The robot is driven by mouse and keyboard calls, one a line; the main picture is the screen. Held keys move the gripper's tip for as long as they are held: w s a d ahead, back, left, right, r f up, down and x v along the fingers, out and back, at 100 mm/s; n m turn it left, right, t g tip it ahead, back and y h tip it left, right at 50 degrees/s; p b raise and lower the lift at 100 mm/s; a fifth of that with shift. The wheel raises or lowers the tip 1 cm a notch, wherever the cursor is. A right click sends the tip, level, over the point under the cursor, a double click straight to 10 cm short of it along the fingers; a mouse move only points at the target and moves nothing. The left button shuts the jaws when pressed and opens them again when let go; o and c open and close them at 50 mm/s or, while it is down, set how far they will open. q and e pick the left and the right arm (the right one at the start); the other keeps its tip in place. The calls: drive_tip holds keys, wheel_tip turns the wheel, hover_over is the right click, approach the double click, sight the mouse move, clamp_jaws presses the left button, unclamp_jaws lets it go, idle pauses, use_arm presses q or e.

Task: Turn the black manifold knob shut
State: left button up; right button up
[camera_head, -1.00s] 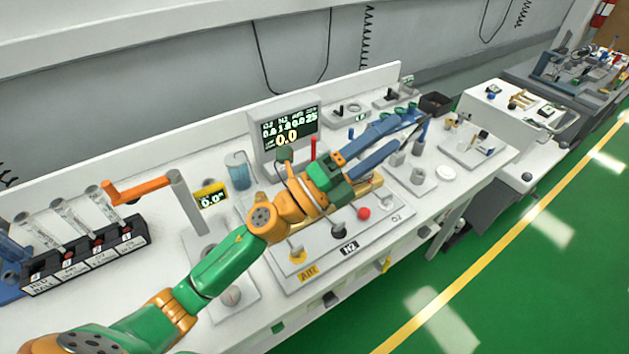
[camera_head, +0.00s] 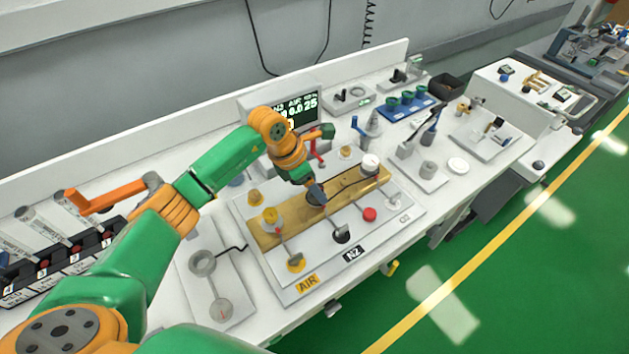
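The manifold is a brass bar (camera_head: 345,193) on a grey panel, with a yellow knob (camera_head: 270,217) at its left end and a white knob (camera_head: 370,162) at its right end. The black knob (camera_head: 312,202) sits between them and is mostly hidden by my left gripper. My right gripper is not in view.
A yellow outlet (camera_head: 296,263), black outlet (camera_head: 341,234) and red outlet (camera_head: 369,214) line the panel's front, by AIR, N2 and O2 labels. A display (camera_head: 305,107) stands behind, partly covered by my arm. An orange lever (camera_head: 105,196) lies at left.

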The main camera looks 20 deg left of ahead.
use_arm(q)
drive_tip(key=shift+s, duration=0.1)
drive_tip(key=shift+c, duration=0.4)
drive_tip(key=shift+r, duration=0.1)
drive_tip(key=c, duration=0.4)
clamp_jaws()
drive_tip(key=shift+f+m+b, duration=0.2)
drive_tip(key=shift+m+b, duration=0.3)
drive_tip(key=shift+b, duration=0.4)
drive_tip(key=m+g+h+b, duration=0.1)
drive_tip(key=m+b, duration=0.2)
drive_tip(key=shift+a, duration=0.1)
drive_tip(key=shift+r+m+g+b, duration=0.1)
drive_tip(key=shift+m+g+b, duration=0.5)
drive_tip(key=shift+m+b, duration=0.45)
drive_tip(key=shift+w+r+m+g, duration=0.15)
drive_tip(key=shift+m+g, duration=0.15)
drive_tip(key=shift+m, duration=0.5)
drive_tip(key=shift+w+f+m+g, duration=0.1)
drive_tip(key=shift+m+g, duration=0.2)
drive_tip(key=shift+m, duration=0.45)
